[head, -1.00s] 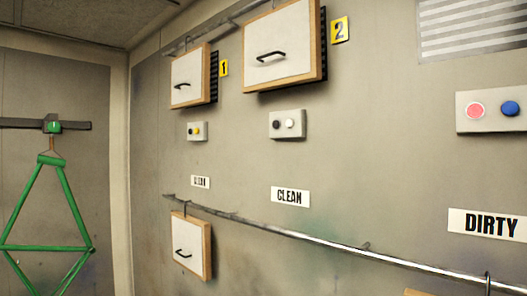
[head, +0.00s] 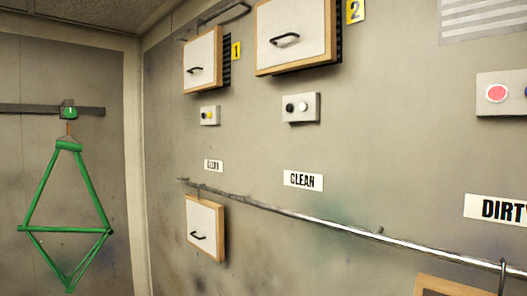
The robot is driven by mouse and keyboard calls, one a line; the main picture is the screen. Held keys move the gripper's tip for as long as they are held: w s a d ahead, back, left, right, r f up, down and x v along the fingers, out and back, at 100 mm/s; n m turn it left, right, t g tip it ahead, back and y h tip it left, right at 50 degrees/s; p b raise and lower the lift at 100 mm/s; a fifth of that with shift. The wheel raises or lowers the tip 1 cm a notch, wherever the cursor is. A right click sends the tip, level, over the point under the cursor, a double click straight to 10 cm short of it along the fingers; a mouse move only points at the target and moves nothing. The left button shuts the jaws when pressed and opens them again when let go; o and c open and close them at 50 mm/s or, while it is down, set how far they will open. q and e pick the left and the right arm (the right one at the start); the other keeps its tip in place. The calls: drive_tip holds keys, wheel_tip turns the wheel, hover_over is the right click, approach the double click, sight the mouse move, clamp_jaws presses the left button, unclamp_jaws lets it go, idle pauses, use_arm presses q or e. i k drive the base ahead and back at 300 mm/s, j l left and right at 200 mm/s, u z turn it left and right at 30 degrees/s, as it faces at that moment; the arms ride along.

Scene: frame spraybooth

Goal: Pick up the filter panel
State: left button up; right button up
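Several filter panels show in the head view, each a white face in a wooden frame; I cannot tell which one the task means. One panel (head: 203,54) with a black handle is mounted high on the wall beside the yellow 1 tag. A larger panel (head: 300,35) with a black handle is mounted beside the yellow 2 tag. A third panel (head: 206,215) hangs from the lower rail under a CLEAN label. The top of another wooden frame (head: 450,287) shows at the bottom right edge, mostly cut off. Neither of my grippers is in view.
A metal rail (head: 335,228) runs along the wall below the CLEAN labels (head: 303,181) and DIRTY label (head: 500,209). Button boxes (head: 301,107) sit under the upper panels. A green bicycle frame (head: 66,229) hangs from a bar at the left.

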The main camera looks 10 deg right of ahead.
sight(205, 225)
drive_tip(key=i+j+z, duration=0.15)
drive_tip(key=i+j, duration=0.2)
drive_tip(key=i, duration=0.15)
drive_tip(key=i+j+z, duration=0.15)
drive_tip(key=i+j, duration=0.25)
drive_tip(key=i, duration=0.1)
